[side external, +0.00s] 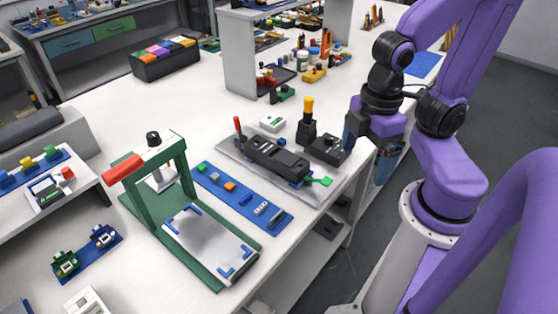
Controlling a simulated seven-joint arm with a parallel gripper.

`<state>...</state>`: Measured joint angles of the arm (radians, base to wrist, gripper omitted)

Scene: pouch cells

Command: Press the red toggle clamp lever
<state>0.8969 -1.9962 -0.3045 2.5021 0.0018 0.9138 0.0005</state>
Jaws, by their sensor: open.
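Two red handles show. A short upright red-tipped lever (238,125) stands at the left end of a black clamp-like fixture (275,159) on a grey base plate. A thick red handle (123,168) juts left from the top of a green press frame (187,165), which stands over a plate with a silver pouch cell (210,235). I cannot tell for certain which is the toggle clamp lever. My gripper (370,150) is open at the right edge of the bench, right of both handles and apart from them. Its fingers are small and partly hidden.
A black block with a yellow-topped post (308,112) stands between the fixture and my gripper. A blue strip with small parts (240,198) lies between press and fixture. A grey shelf upright (238,55) stands behind.

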